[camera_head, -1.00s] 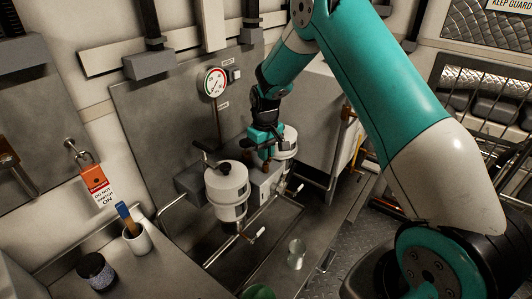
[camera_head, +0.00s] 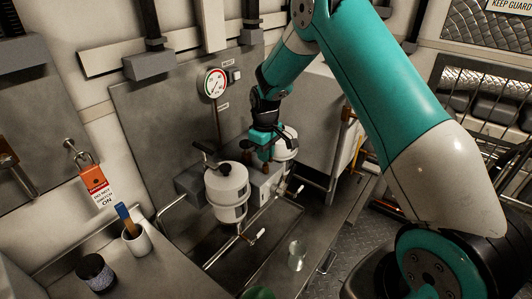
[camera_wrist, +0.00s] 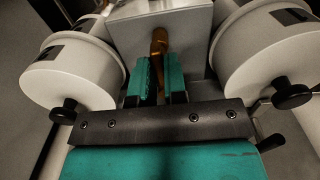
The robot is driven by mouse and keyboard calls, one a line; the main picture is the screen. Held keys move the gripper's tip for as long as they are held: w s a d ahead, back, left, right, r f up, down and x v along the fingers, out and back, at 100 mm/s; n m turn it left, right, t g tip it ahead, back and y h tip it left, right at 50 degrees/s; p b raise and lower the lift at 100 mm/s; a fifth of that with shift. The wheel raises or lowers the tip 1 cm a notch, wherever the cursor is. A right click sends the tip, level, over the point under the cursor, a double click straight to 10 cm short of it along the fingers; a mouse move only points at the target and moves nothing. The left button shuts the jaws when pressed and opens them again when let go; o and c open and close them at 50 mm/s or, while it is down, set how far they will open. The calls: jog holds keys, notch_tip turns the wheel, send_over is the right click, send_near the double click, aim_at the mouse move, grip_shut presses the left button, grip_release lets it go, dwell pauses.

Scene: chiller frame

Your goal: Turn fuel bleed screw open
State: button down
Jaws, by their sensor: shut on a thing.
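The fuel bleed screw looks like a brass-coloured stem (camera_wrist: 159,42) on the grey block (camera_wrist: 136,32) between two white canisters in the wrist view. My gripper (camera_wrist: 160,80) has its two teal fingers on either side of the stem, shut on it. The stem's lower part lies in shadow between the fingers, so the exact contact is hard to see. In the head view my gripper (camera_head: 262,150) points down at the block between the canisters, and the screw there is mostly hidden by the fingers.
A white canister (camera_head: 226,188) stands left of my gripper and another (camera_head: 287,143) just right, both close. A pressure gauge (camera_head: 215,82) is on the panel behind. A cup with a brush (camera_head: 136,240), a dark jar (camera_head: 95,271) and a red lockout tag (camera_head: 97,187) are at left.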

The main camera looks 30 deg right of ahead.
jog(key=c, duration=1.2)
grip_release()
notch_tip(320, 180, up, 18)
jog(key=b, duration=0.2)
jog(key=shift+f, duration=0.2)
jog(key=s+a+r+n+y, duration=0.2)
jog(key=s+a+r, duration=0.2)
jog(key=s+a, duration=0.9)
jog(key=s+a+f+y, duration=0.1)
jog(key=s+a, duration=0.2)
jog(key=s, duration=0.7)
jog(key=s+a+f+y, duration=0.1)
jog(key=s+a, duration=0.2)
jog(key=s, duration=0.7)
